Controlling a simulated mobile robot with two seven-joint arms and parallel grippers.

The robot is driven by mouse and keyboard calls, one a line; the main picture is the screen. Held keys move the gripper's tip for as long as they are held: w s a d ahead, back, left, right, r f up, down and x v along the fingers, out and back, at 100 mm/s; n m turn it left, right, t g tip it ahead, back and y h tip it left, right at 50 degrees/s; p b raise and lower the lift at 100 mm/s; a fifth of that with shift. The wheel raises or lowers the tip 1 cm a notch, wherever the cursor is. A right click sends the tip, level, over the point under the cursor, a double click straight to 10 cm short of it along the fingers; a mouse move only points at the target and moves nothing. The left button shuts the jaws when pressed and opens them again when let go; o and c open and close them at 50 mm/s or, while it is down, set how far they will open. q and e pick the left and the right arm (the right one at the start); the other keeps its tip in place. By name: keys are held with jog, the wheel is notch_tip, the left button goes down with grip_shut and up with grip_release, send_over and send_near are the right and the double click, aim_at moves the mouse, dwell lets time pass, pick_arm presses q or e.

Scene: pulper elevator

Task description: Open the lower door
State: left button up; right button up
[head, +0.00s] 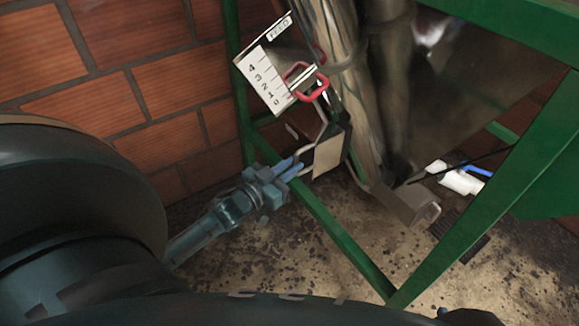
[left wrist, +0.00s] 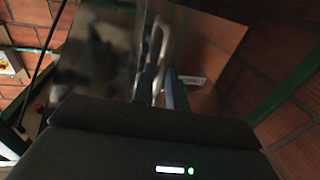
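A tan door plate (head: 328,153) with a bent metal handle sits low on the green frame in the head view. My left gripper (head: 297,164) is at this handle, with its two blue fingers close together at the loop. In the left wrist view, the pale handle (left wrist: 158,45) runs up between the fingers (left wrist: 156,85). I cannot tell whether they press on it. A second metal flap (head: 400,203) with its own small handle (head: 434,215) is lower and to the right. My right gripper is not in view.
A green frame bar (head: 345,240) runs along the floor just below the gripper. Above are a numbered feed scale (head: 264,82) and a red loop handle (head: 304,79). Metal pipes (head: 347,70) stand behind the handle. A brick wall (head: 150,90) is at the left.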

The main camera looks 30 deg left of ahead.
pick_arm(q)
grip_shut()
jog(key=shift+s+a, duration=0.1)
